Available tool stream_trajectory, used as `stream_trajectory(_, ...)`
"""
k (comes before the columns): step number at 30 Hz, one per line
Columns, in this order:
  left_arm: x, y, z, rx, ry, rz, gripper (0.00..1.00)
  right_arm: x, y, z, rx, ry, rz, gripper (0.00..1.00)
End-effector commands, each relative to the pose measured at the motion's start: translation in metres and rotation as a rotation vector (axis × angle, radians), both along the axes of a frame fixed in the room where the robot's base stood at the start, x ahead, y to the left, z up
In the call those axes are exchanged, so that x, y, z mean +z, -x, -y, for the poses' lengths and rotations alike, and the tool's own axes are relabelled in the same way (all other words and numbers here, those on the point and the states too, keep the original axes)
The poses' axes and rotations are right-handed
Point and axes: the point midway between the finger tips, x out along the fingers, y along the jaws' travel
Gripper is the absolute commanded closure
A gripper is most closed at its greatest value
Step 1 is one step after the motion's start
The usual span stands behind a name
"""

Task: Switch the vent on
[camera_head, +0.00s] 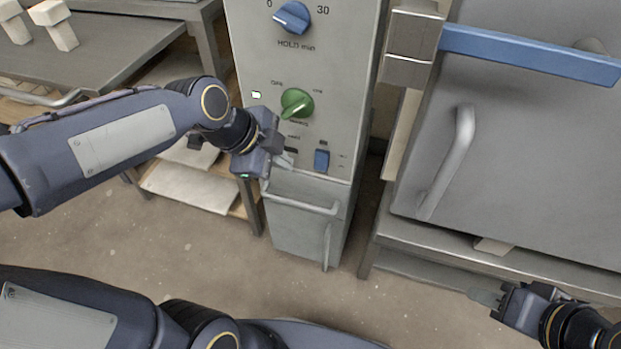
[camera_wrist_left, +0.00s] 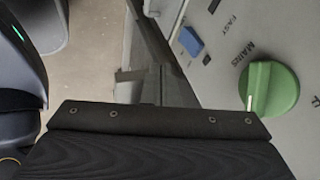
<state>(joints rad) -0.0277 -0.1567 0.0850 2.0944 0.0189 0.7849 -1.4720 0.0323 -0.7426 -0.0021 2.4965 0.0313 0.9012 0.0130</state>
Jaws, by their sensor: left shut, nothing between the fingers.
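The grey control panel (camera_head: 302,65) has a green knob (camera_head: 297,103), also in the left wrist view (camera_wrist_left: 270,89). Below it are a blue rocker switch (camera_head: 321,160) and a small dark control (camera_head: 291,151) beside my left gripper. The blue rocker also shows in the left wrist view (camera_wrist_left: 190,41). I cannot read which control is labelled vent. My left gripper (camera_head: 286,159) is shut and empty, close in front of the panel's lower part, left of the blue rocker. I cannot tell whether it touches. My right gripper (camera_head: 487,297) is low at the right, its jaw state unclear.
A blue timer knob (camera_head: 292,17) sits higher on the panel. A grey bar handle (camera_head: 300,203) juts out below the panel. A grey door (camera_head: 520,140) with handles stands right, a metal table (camera_head: 100,45) left.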

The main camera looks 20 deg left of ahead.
Motion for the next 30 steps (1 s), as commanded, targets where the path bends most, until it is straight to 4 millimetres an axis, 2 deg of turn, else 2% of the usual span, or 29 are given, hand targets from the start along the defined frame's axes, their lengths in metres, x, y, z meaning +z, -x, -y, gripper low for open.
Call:
stream_trajectory(12,-0.003,-0.002,0.001,-0.018,-0.007,0.006,1.00,-0.003,0.000,0.000,0.000,0.000,0.001,0.64)
stream_trajectory(16,-0.011,-0.005,0.004,-0.018,-0.008,0.004,1.00,-0.007,0.000,0.000,0.000,0.000,0.001,0.64)
stream_trajectory(30,-0.092,-0.041,0.037,-0.020,-0.008,0.002,1.00,-0.043,0.000,0.000,0.000,0.000,0.000,0.64)
